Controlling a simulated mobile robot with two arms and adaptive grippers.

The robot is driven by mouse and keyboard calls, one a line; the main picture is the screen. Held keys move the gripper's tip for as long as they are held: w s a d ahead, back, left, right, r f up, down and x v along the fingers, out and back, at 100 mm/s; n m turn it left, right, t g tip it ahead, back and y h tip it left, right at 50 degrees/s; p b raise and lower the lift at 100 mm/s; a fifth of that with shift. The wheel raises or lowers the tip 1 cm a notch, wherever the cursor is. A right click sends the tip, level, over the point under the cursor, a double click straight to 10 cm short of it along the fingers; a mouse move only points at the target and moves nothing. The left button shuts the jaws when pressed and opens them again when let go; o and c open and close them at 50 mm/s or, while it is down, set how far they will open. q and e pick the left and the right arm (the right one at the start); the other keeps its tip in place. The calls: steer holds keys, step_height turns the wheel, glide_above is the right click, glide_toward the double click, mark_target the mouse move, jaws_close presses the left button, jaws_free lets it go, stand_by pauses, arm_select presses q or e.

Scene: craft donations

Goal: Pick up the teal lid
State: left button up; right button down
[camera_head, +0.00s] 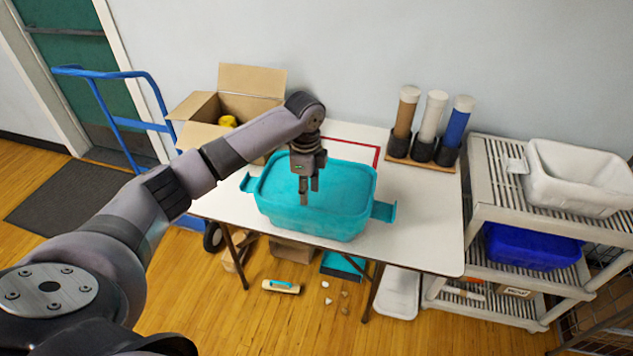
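A teal tub (312,219) stands on the white folding table, with handle-like flaps sticking out at its left and right ends. Its top is a broad teal surface (345,187) that looks like the teal lid, though I cannot clearly tell lid from tub by colour. My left gripper (309,194) points down over the middle of this surface. Its two fingers show a small gap with nothing seen between them. I cannot tell whether the fingertips touch the teal surface. My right gripper is not in view.
An open cardboard box (251,81) with something yellow stands behind my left arm. Three capped tubes (433,115) stand at the table's back right. A grey shelf cart (483,180) holds a white bin (580,188) and a blue bin (530,247). The table's right front (430,235) is clear.

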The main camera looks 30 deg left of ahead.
mark_target(306, 208)
arm_select(q)
steer(key=f, duration=0.1)
steer(key=f+p, duration=0.1)
steer(key=f, duration=0.1)
steer(key=f+p, duration=0.1)
steer(key=f, duration=0.1)
steer(key=shift+s+a+f, duration=0.1)
steer(key=shift+s+f, duration=0.1)
steer(key=shift+s, duration=0.05)
steer(key=shift+f, duration=0.2)
steer(key=shift+c, duration=0.4)
jaws_close()
